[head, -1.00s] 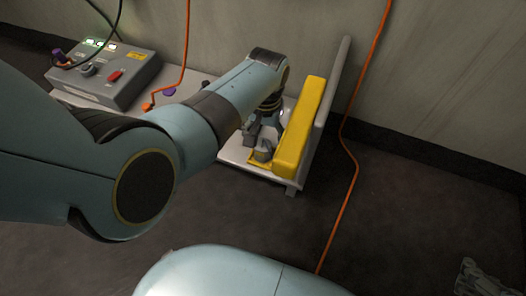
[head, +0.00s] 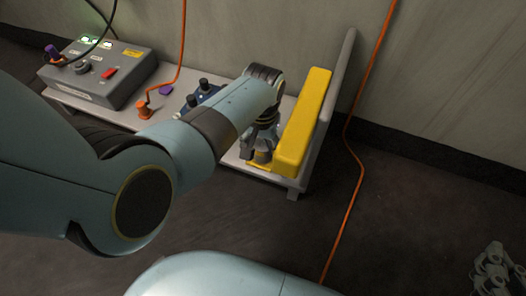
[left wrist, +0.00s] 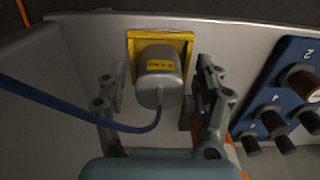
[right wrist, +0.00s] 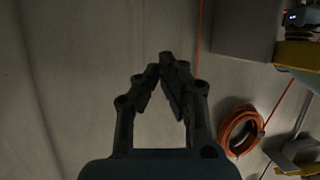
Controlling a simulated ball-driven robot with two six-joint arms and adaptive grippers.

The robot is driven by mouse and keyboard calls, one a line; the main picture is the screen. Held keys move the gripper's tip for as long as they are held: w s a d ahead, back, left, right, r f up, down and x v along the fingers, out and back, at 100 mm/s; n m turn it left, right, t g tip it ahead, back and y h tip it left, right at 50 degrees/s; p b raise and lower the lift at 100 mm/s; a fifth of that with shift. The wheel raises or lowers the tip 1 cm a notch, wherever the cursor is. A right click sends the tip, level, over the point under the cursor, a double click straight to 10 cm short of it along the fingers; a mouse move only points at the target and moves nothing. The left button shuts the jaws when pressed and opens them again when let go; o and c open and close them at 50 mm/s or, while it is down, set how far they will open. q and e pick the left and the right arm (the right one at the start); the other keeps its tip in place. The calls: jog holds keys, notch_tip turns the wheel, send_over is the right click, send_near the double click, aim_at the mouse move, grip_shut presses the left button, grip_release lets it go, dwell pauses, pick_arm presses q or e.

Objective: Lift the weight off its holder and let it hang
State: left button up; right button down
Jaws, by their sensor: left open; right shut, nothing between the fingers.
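The weight (left wrist: 158,72) is a grey rounded block with a small yellow label, in the left wrist view. It sits at a yellow square holder (left wrist: 186,46) on a pale grey surface, and a blue cord (left wrist: 60,102) runs from it to the left. My left gripper (left wrist: 160,76) is open, with one finger on each side of the weight; finger contact cannot be told. In the head view my left gripper (head: 257,145) is down by the holder's yellow edge (head: 256,166), largely hiding the weight. My right gripper (right wrist: 166,62) is shut and empty; it also shows at the head view's lower right (head: 493,270).
A long yellow block (head: 303,125) stands along the right end of the bench (head: 102,113), close to the left gripper. A blue box with knobs (left wrist: 290,95) is beside the weight. A grey control box (head: 98,72) and orange cables (head: 355,150) are near the wall.

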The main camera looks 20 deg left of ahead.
pick_arm(q)
jog(key=shift+f, duration=0.25)
grip_shut()
pick_arm(e)
jog(key=shift+w+a+r+t, duration=0.15)
jog(key=shift+w+r+t, duration=0.45)
jog(key=shift+r, duration=0.2)
